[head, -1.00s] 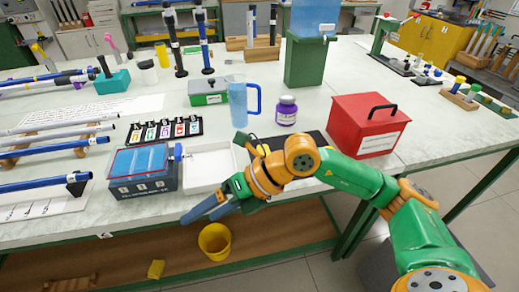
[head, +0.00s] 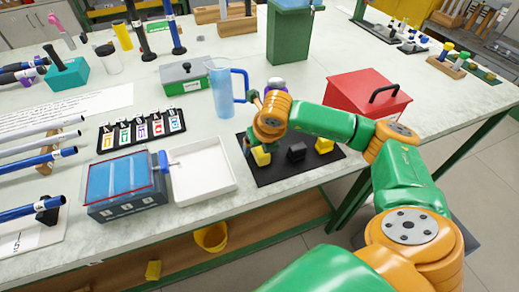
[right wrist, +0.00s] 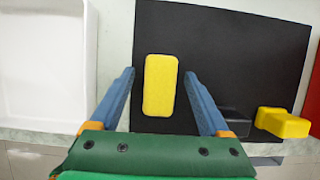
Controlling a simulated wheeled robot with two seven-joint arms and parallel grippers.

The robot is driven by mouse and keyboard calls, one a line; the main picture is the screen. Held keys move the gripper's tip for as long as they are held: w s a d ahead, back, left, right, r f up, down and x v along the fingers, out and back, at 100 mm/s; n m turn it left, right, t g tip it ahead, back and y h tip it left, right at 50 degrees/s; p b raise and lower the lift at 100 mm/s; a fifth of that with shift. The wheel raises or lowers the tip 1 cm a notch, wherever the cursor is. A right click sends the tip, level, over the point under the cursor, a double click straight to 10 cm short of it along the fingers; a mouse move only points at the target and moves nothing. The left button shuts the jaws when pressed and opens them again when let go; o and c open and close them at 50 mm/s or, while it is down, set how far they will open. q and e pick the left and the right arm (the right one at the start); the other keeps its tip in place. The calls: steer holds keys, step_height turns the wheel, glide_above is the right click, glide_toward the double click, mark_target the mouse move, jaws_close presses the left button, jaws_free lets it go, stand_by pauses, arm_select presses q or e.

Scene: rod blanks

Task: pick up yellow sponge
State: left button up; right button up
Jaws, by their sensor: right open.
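A yellow sponge (right wrist: 160,85) lies on a black mat (right wrist: 205,30), a rounded oblong block seen from above in the right wrist view. In the head view it shows partly under my right gripper (head: 254,149), near the left side of the mat (head: 280,172). My right gripper is open and points down. In the right wrist view its two blue fingers (right wrist: 160,76) stand apart on either side of the sponge, with gaps on both sides. The height of the fingertips above the mat is hard to tell. My left gripper is not in view.
A black block (head: 297,152) and another yellow piece (head: 324,145) lie to the right on the mat. A white tray (head: 203,178) is left, a red box (head: 360,98) right, a blue jug (head: 222,92) behind. A yellow bucket (head: 211,237) and yellow block (head: 153,270) are below.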

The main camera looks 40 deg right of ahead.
steer(key=shift+s+r, duration=0.1)
steer(key=shift+s, duration=0.1)
steer(key=c, duration=0.6)
jaws_close()
steer(key=shift+w+r, duration=0.1)
steer(key=shift+r, duration=0.1)
steer(key=r, duration=0.1)
steer(key=r+b, duration=0.1)
steer(key=r, duration=0.1)
steer(key=shift+a, duration=0.25)
steer(key=s+a+r, duration=0.4)
steer(key=a+r, duration=0.5)
steer(key=a, duration=0.4)
steer(key=shift+r, duration=0.3)
